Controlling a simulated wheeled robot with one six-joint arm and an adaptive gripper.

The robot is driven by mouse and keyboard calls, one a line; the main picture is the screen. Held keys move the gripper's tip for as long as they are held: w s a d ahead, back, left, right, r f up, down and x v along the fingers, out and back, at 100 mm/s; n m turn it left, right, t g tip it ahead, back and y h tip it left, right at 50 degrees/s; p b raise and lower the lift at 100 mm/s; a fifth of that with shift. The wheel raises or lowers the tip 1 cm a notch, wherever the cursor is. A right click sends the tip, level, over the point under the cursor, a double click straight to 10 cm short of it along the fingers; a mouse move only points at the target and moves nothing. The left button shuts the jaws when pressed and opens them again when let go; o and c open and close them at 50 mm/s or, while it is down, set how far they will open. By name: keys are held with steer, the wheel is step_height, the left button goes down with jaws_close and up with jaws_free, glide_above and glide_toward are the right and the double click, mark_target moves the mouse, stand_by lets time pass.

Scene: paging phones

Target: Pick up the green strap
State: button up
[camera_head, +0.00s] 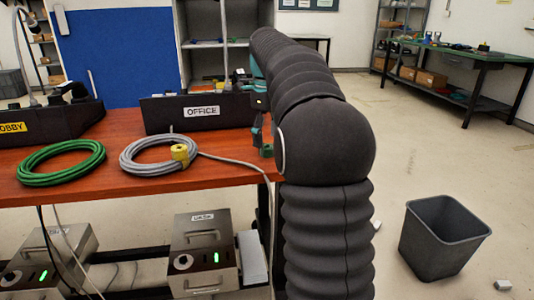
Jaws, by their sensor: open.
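A small green piece (266,151), which may be the green strap, shows at the right end of the red-brown table (220,174), just left of my arm. My gripper (262,132) is open and points down over this end of the table, partly hidden behind my own dark arm. It is close to the green piece; I cannot tell whether they touch. A coiled green cable (62,162) lies at the left of the table. A grey cable coil (158,154) with a yellow strap (180,153) lies in the middle.
A dark box labelled OFFICE (202,111) stands behind the grey coil, and one labelled LOBBY (45,122) stands at the left. Metal units (202,250) sit below the table. A grey bin (441,238) stands on the floor at right. Open floor lies beyond it.

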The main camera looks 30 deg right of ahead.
steer(key=shift+f, duration=1.3)
steer(key=c, duration=0.9)
steer(key=shift+r, duration=0.1)
